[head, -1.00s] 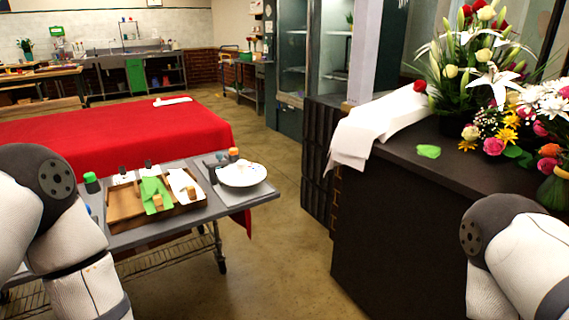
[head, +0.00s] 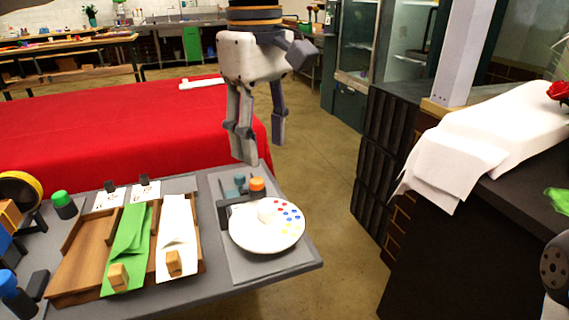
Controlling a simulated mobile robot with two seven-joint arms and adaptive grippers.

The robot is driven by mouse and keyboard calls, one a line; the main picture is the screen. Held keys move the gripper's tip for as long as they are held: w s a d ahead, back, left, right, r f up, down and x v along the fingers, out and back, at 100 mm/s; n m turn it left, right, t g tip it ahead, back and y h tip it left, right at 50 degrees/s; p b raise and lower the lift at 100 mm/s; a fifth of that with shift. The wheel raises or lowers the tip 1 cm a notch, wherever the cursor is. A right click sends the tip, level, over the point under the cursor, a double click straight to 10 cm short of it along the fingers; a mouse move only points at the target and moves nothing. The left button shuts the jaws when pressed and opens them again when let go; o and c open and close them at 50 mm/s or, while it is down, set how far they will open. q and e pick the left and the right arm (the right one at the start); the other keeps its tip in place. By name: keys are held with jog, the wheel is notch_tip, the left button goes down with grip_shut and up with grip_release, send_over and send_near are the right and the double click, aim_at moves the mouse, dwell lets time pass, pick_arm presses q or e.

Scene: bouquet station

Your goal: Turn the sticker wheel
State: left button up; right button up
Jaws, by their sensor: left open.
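The sticker wheel (head: 262,239) is a white disc with coloured dots along its right side and a pale hub near its upper middle. It sits on a grey board (head: 240,270) at the right end of the grey table, by a dark stand with an orange-topped part (head: 257,187). My left gripper (head: 262,148) hangs fingers down above and behind the wheel, open and empty, apart from it. My right gripper is out of view; only a bit of my right arm shows at the right edge.
A wooden tray (head: 76,264) holds green paper (head: 128,245) and white paper (head: 176,235) with wooden blocks. A green-capped bottle (head: 63,204) and a tape roll (head: 20,188) stand left. A red-covered table (head: 120,128) lies behind. A dark counter (head: 470,250) stands right, with open floor between.

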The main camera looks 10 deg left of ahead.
pick_arm(q)
jog(key=w, duration=0.1)
send_over(265, 207)
jog(key=f, duration=0.4)
jog(key=shift+s+f, duration=0.2)
jog(key=shift+s, duration=0.1)
jog(key=f, duration=0.7)
jog(key=shift+w+f, duration=0.1)
jog(key=shift+w, duration=0.2)
jog(key=shift+c, duration=0.4)
grip_shut()
